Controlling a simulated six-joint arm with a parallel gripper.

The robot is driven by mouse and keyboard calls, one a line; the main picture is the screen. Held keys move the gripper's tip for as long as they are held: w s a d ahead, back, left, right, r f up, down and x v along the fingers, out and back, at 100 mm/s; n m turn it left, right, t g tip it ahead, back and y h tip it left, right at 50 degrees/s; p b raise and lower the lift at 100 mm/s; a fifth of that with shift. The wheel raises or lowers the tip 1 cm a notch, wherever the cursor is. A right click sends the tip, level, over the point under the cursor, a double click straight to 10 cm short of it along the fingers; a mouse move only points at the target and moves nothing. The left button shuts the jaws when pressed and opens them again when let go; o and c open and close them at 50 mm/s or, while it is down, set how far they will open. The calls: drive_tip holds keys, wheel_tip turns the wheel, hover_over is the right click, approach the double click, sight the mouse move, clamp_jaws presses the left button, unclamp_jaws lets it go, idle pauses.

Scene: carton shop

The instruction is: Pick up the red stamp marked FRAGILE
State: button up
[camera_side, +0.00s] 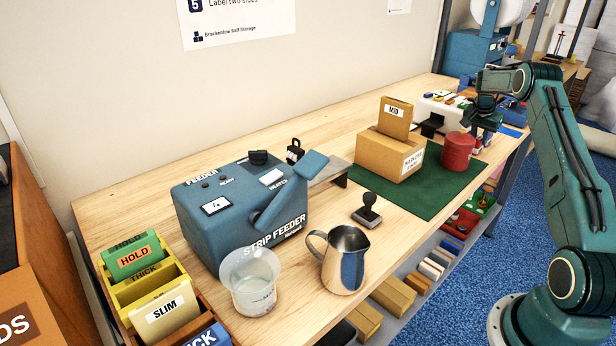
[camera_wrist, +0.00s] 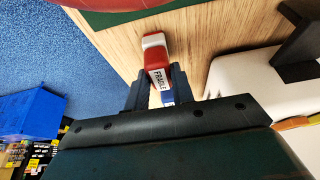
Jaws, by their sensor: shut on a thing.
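The red stamp marked FRAGILE (camera_wrist: 154,57) is in the wrist view, a red and white block with its label facing the camera. My gripper (camera_wrist: 157,88) has its two dark fingers on either side of the stamp and is shut on it. In the side view my gripper (camera_side: 486,118) is at the far right end of the bench, beside a red round tub. The stamp cannot be made out there. I cannot tell whether it touches the bench top.
The red tub (camera_side: 457,153) and stacked cartons (camera_side: 390,154) stand on a green mat (camera_side: 433,194). A white stand (camera_side: 441,109) is close behind the gripper. A blue strip feeder (camera_side: 236,207), metal jug (camera_side: 345,262) and dark hand stamp (camera_side: 367,212) stand nearer the camera.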

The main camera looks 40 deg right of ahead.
sight(479, 138)
drive_tip(key=shift+r, duration=0.15)
wheel_tip(479, 138, up, 10)
idle(0.7)
idle(0.5)
